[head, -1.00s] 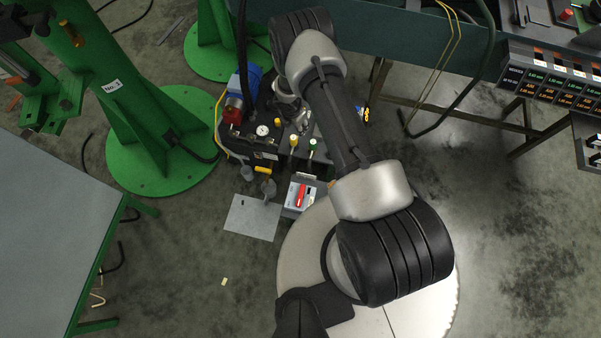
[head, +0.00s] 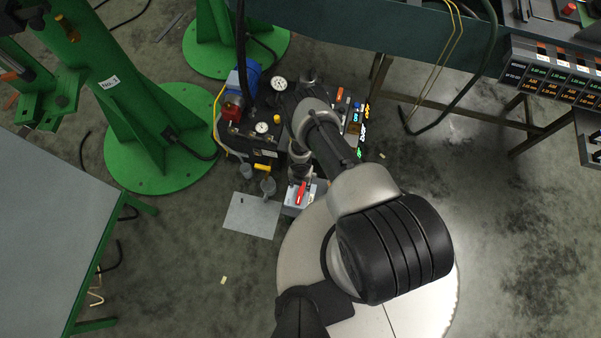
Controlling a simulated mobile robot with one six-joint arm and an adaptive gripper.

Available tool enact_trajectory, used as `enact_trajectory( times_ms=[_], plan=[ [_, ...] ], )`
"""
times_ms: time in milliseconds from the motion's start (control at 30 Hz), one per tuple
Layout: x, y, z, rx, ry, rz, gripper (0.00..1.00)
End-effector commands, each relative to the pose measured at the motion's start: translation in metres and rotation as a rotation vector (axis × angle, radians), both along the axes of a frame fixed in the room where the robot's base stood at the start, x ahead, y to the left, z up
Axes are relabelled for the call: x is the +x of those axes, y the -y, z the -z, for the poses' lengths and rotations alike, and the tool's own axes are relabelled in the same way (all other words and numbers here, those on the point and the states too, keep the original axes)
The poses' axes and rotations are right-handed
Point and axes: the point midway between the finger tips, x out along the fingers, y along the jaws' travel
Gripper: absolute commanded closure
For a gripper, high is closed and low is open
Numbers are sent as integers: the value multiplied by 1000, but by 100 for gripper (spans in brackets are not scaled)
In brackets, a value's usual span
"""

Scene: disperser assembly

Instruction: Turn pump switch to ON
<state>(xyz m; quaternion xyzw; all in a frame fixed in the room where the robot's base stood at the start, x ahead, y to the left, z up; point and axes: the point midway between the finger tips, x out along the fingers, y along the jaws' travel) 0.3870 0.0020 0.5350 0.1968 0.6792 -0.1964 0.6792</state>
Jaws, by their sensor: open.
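The pump switch (head: 301,193) is a long red handle on a small light-grey box (head: 290,210), low in front of the pump unit (head: 236,143). The handle lies lengthwise along the box; its ON or OFF marking is too small to read. My arm reaches over the pump unit and folds down. My gripper (head: 299,178) is at the arm's lower end, close to the far end of the red handle. It is small and dark here and appears empty. I cannot tell whether its fingers touch the handle. My wrist hides part of the pump unit behind the box.
The pump unit carries a blue motor (head: 244,79), a pressure gauge (head: 279,84) and a yellow handle (head: 263,167). A grey plate (head: 245,216) lies left of the switch box. Green stands (head: 150,130) rise at left. A grey table (head: 50,220) fills the lower left. Open floor lies right.

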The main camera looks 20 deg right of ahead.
Motion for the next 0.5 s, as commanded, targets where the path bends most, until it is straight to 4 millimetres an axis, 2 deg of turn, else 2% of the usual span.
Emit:
enact_trajectory(
  times_ms=[33, 500],
  plan=[
    [0, 0, 14, 0, 0, 0, 58],
    [0, 0, 78, -1, -1, 1, 58]
  ],
)
